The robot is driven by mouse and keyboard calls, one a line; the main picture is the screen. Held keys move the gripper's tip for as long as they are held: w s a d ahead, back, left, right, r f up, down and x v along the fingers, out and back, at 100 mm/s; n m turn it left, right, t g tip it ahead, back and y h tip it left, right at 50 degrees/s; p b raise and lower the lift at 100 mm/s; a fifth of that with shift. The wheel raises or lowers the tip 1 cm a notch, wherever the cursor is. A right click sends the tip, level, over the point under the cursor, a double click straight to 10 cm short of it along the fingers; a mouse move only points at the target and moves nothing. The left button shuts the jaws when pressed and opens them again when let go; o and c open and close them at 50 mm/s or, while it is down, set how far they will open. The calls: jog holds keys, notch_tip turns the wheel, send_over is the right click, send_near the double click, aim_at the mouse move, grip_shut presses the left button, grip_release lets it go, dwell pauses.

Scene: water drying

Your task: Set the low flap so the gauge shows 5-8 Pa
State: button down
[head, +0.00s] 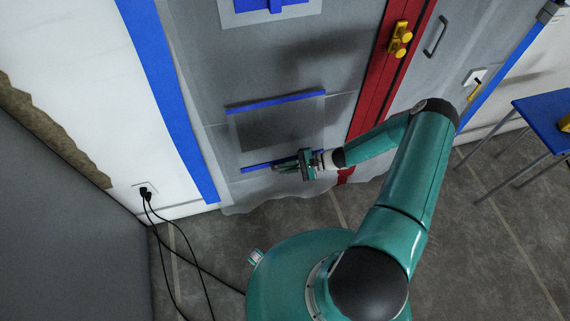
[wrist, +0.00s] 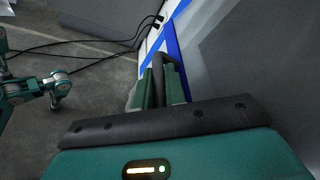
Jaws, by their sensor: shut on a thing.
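The low flap (head: 276,128) is a dark grey rectangular panel on the grey plastic sheet, with a blue strip along its top edge and another at its bottom edge. My gripper (head: 284,168) is at the flap's bottom strip, pointing left. In the wrist view, its two green fingers (wrist: 160,88) are shut on a dark bar (wrist: 158,68), which looks like the flap's handle. The fingers hide part of the bar. How far the flap stands open cannot be told. No readable gauge shows in either view.
A red zip strip (head: 376,88) with yellow clips (head: 400,38) runs right of the flap. A blue table (head: 545,112) stands at right. Black cables (head: 165,222) hang from a wall socket (head: 144,189) to the floor at left. Another blue-edged panel (head: 270,8) is above.

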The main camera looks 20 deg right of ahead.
jog(key=c, duration=1.5)
grip_release()
jog(key=shift+o, duration=0.2)
jog(key=shift+d, duration=0.15)
jog(key=v, duration=1.3)
jog(key=shift+d, duration=0.25)
jog(key=shift+r, duration=0.15)
